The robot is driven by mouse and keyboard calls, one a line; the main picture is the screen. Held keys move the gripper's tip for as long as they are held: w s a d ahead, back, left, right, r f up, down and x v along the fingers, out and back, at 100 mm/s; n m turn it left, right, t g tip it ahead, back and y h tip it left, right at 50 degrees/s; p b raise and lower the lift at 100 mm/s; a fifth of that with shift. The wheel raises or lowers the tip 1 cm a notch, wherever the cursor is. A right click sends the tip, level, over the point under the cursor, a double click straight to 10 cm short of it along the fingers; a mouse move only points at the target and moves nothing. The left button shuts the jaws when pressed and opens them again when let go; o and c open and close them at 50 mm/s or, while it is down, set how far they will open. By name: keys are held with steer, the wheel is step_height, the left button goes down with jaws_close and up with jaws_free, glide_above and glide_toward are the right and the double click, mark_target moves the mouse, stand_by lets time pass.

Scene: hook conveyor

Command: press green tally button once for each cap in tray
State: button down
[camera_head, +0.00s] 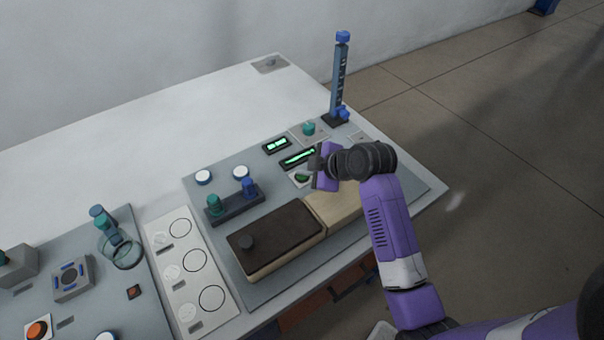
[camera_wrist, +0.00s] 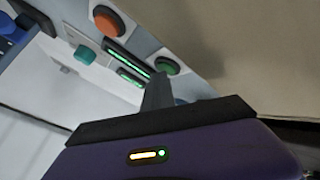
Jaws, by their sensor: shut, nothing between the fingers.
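A green button (camera_head: 302,178) sits on a small pale plate on the grey panel; it also shows in the wrist view (camera_wrist: 167,66). My gripper (camera_head: 314,166) is shut and empty, close by the button. In the wrist view its fingertips (camera_wrist: 158,80) point toward the button's edge; whether they touch is unclear. Two dark displays with lit green marks, a short one (camera_head: 277,145) and a long one (camera_head: 300,157), lie behind the button. A wooden box has a dark brown lid (camera_head: 280,236) with a knob and a paler section (camera_head: 335,206). No caps are visible inside it.
An orange button (camera_wrist: 108,22) and a teal knob (camera_head: 308,128) are near the displays. A dark rack (camera_head: 236,207) holds green and blue pegs. A blue tower (camera_head: 339,80) stands at the back right. A glass bowl (camera_head: 120,250) is at left.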

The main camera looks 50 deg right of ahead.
mark_target(306, 177)
steer(key=shift+r+p, duration=0.8)
steer(key=shift+r, duration=0.1)
step_height(306, 177, up, 5)
steer(key=p, duration=0.4)
steer(key=shift+p, duration=0.3)
steer(key=shift+d, duration=0.1)
stand_by(2.1)
